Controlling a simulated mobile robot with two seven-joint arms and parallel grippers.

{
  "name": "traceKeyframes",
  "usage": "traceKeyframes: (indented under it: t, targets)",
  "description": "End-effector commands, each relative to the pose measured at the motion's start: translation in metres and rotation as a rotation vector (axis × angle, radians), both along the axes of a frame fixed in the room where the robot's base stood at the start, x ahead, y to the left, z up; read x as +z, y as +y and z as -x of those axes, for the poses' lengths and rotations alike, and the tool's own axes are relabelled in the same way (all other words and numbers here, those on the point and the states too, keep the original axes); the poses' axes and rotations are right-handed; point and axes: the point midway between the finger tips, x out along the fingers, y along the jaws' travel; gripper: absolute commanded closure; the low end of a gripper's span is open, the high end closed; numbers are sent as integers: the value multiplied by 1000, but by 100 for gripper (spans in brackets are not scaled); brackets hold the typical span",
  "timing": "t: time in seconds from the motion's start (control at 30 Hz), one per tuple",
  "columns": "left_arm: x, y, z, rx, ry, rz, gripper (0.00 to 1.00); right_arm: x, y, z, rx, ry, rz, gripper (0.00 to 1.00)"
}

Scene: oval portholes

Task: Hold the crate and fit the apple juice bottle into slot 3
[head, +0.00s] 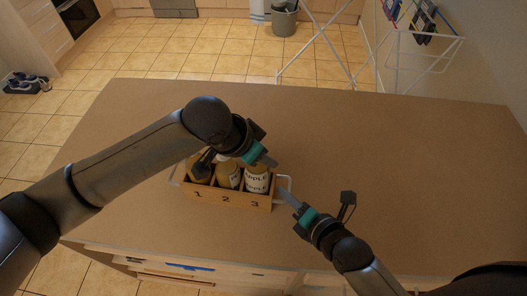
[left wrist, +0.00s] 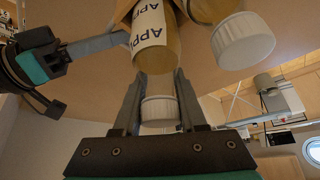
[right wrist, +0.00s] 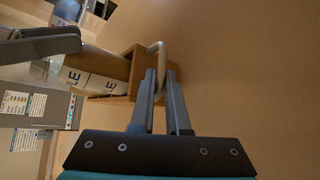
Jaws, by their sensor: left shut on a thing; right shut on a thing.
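The wooden crate (head: 227,200) stands on the table, its front marked 1, 2 and 3. The apple juice bottle (head: 257,180) is upright at slot 3, its lower end hidden behind the crate's front wall. I cannot tell how deep it sits. My left gripper (head: 267,160) is shut on its top; in the left wrist view the white cap (left wrist: 158,112) shows between the fingers. My right gripper (head: 283,192) is shut on the crate's right handle, a pale bar (right wrist: 157,50) in the right wrist view.
The table (head: 400,160) is clear around the crate. A drying rack (head: 400,45) stands beyond the table.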

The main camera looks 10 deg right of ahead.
Motion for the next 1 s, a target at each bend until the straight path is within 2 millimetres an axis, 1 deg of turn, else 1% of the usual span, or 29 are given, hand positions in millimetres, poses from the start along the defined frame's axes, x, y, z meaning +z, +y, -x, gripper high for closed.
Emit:
traceKeyframes:
  t: [0.43,1.0]
  targets:
    - [-12,-1,0,-2,-2,3,100,0,0,0,1,-1,3,100]
    - [-16,-1,0,-1,-2,2,100,0,0,0,1,-1,3,100]
